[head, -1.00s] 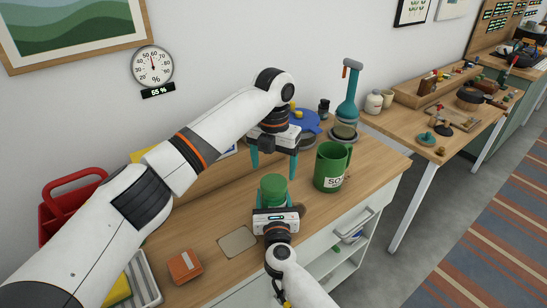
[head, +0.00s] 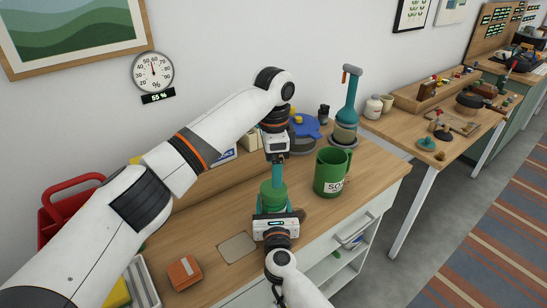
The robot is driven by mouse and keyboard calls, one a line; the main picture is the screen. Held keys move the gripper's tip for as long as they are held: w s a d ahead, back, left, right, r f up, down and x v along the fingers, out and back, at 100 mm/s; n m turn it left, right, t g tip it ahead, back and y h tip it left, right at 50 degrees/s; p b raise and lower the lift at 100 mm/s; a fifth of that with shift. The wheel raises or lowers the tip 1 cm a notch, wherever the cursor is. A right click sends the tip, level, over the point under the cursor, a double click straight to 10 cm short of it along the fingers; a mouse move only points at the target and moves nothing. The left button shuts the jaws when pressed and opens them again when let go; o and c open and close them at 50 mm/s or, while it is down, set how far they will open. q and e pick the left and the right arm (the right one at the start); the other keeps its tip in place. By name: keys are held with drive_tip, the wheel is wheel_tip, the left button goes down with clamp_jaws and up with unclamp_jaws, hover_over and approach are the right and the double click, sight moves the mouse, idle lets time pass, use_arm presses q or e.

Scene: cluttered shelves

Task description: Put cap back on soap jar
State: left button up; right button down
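A green cylindrical jar (head: 271,197) stands on the wooden worktop in front of me; I cannot make out whether its green top is a separate cap. My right gripper (head: 274,211) comes from the front, with its fingers at the jar's near side; its body hides the jar's lower part, and its grip is unclear. My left gripper (head: 277,180) points straight down over the jar, its teal fingers seen edge-on at the jar's top. Contact and finger gap are unclear. A green vessel (head: 326,174) with a handle and a white label starting "SO" stands to the right.
A flat beige square (head: 237,247) and an orange box (head: 185,272) lie at the front left. A red caddy (head: 60,204) stands at far left. A teal-topped bottle (head: 348,98), a blue lid (head: 308,126) and a dark jar (head: 324,113) stand behind.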

sight(274, 206)
use_arm(q)
drive_tip(key=n, duration=0.4)
drive_tip(key=shift+r, duration=0.15)
use_arm(e)
drive_tip(key=shift+f, duration=0.1)
use_arm(q)
drive_tip(key=n, duration=0.4)
drive_tip(key=shift+r+n, duration=0.1)
drive_tip(key=shift+n, duration=0.3)
drive_tip(key=n, duration=0.4)
drive_tip(key=shift+r, duration=0.15)
drive_tip(key=n, duration=0.4)
drive_tip(key=shift+r, duration=0.1)
drive_tip(key=n, duration=0.6)
drive_tip(key=shift+r+n, duration=0.15)
drive_tip(key=shift+n, duration=0.25)
drive_tip(key=n, duration=0.4)
drive_tip(key=shift+r, duration=0.1)
drive_tip(key=n, duration=0.4)
drive_tip(key=shift+r+n, duration=0.1)
drive_tip(key=shift+n, duration=0.2)
drive_tip(key=shift+f, duration=4)
